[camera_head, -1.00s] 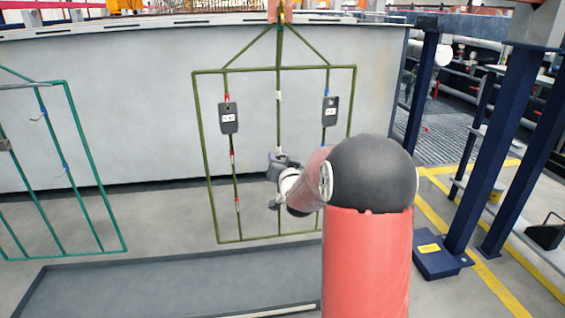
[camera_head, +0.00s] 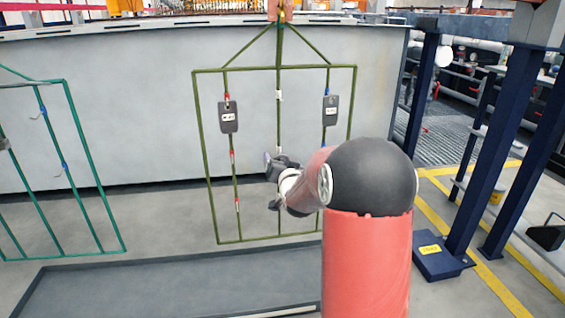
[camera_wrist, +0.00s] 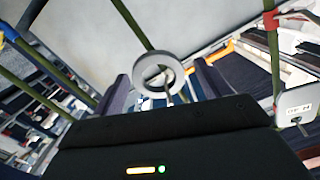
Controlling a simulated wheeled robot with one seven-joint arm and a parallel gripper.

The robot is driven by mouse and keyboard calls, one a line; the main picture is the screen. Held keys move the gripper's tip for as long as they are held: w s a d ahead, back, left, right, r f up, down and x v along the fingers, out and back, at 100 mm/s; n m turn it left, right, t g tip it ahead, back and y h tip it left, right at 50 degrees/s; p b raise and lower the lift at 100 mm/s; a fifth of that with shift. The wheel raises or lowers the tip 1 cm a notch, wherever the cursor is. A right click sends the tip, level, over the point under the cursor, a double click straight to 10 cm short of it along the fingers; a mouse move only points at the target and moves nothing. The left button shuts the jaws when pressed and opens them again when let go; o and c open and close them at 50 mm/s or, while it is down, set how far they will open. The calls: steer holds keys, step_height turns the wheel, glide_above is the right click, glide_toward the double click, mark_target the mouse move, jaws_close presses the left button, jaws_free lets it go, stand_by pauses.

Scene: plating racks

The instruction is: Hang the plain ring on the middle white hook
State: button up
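The plain ring (camera_wrist: 139,75) is pale grey and shows in the wrist view between my two fingers, in front of the rack's middle green bar. A thin pale wire shows through and below its hole, likely the middle white hook; its seating is hard to tell. My gripper (camera_wrist: 163,88) is open, with a gap between the ring and each dark finger. In the head view my gripper (camera_head: 276,182) is at the middle bar, below a white band (camera_head: 279,95), and the ring cannot be made out.
The olive rack (camera_head: 196,120) carries a dark tag (camera_head: 228,118) below a red band and another (camera_head: 330,110) below a blue band. A teal rack (camera_head: 84,140) stands left. A grey tank wall (camera_head: 130,120) is behind.

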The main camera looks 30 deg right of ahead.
steer(key=shift+s, duration=0.1)
steer(key=s+a+r+n+g+y+p, duration=0.1)
steer(key=s+a+r+n+g+p, duration=0.2)
steer(key=s+a, duration=0.45)
steer(key=s+a+r+g+y+p, duration=0.1)
steer(key=s+a+r+g+p, duration=0.25)
steer(key=s, duration=0.65)
steer(key=s+a+r+n+g+y+p, duration=0.1)
steer(key=s+a, duration=0.3)
steer(key=s, duration=0.6)
steer(key=s+a+r+n+g+y+p, duration=0.1)
steer(key=s+a+r+n+g+p, duration=0.1)
steer(key=s, duration=0.9)
steer(key=shift+a+n+g+p, duration=0.4)
steer(key=shift+a+g+p, duration=0.4)
steer(key=shift+a, duration=0.3)
